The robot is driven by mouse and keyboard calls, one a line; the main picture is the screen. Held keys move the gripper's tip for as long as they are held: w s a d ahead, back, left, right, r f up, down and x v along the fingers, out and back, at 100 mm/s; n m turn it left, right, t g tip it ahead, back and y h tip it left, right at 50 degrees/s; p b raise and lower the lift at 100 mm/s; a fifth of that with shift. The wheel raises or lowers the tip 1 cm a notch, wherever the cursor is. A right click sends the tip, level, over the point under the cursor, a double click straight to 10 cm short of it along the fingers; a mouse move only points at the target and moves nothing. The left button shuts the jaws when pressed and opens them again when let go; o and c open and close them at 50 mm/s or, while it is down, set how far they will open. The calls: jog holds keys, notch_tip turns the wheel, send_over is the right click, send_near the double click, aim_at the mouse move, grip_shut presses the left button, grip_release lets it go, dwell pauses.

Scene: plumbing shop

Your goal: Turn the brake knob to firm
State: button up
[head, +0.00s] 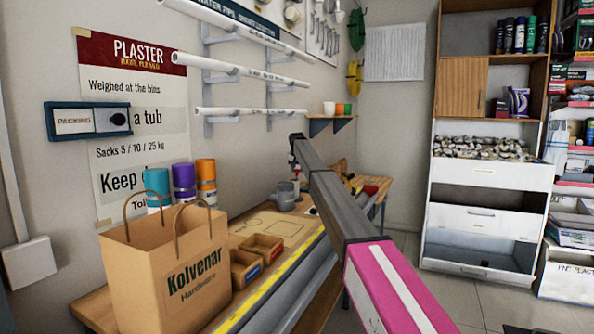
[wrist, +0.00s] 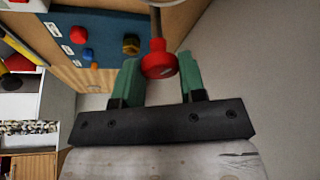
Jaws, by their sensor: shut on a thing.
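A blue panel (wrist: 75,20) lies beyond, with small red, blue and yellow pieces and pale labels. In the head view my arm reaches over the workbench (head: 262,222); its fingers and the knob are too small or hidden there.
A paper bag (head: 170,270) stands at the bench's near end, beside two small bins (head: 262,248) and several coloured cans (head: 184,180). A grey fitting (head: 286,196) stands farther along. White pipes (head: 245,112) hang on the wall above. A shelf unit (head: 480,185) stands at the back right.

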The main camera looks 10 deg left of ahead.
jog(key=n+y, duration=0.1)
jog(key=n, duration=0.1)
jog(key=n+y, duration=0.1)
jog(key=n, duration=0.2)
jog(key=shift+d+g, duration=0.1)
jog(key=shift+g, duration=0.2)
jog(key=shift+n, duration=0.4)
jog(key=o, duration=0.9)
jog(key=shift+r, duration=0.1)
jog(key=v, duration=1)
jog(key=shift+r, duration=0.3)
jog(key=shift+d, duration=0.2)
